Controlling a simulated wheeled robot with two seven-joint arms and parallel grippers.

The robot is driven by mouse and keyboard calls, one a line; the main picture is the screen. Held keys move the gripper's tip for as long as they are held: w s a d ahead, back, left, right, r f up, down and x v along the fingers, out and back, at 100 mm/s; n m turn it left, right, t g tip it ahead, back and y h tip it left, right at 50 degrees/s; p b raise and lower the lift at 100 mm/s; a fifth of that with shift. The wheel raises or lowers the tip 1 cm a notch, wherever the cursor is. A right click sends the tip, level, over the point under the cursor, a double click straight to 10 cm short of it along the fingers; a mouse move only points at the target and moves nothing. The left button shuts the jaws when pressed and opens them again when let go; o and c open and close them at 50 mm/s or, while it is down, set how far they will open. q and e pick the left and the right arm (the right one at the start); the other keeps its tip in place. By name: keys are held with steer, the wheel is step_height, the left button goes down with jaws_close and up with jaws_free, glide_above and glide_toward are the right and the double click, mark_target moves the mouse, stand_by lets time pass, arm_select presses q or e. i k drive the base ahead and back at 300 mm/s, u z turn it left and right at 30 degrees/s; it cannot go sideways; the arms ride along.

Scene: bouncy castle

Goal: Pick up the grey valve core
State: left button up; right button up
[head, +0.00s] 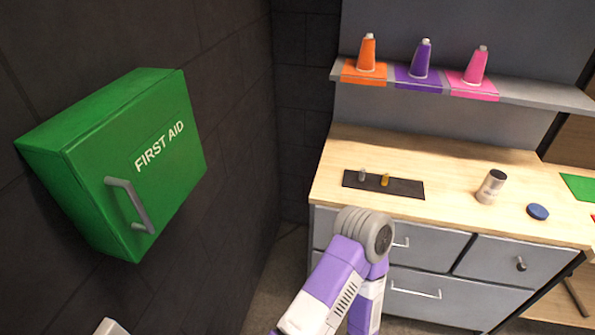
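A small grey valve core (362,174) stands upright at the left part of a dark mat (408,188) on the wooden workbench top. A similar gold-coloured piece (384,180) stands just to its right on the same mat. One of my purple and white arms rises from the bottom centre, with its grey joint in front of the bench's front edge, below the mat. No gripper fingers show in the head view, so neither gripper's state can be seen. Nothing hides the grey valve core.
A metal cylinder (491,187) and a blue disc (538,212) are on the bench (440,153) to the right. A shelf (515,92) above holds orange, purple and pink cones. A green first aid box (125,160) hangs on the left wall. Grey drawers (420,277) are below the bench top.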

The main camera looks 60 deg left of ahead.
mark_target(363, 170)
steer(key=u, duration=1.45)
steer(key=i, duration=0.1)
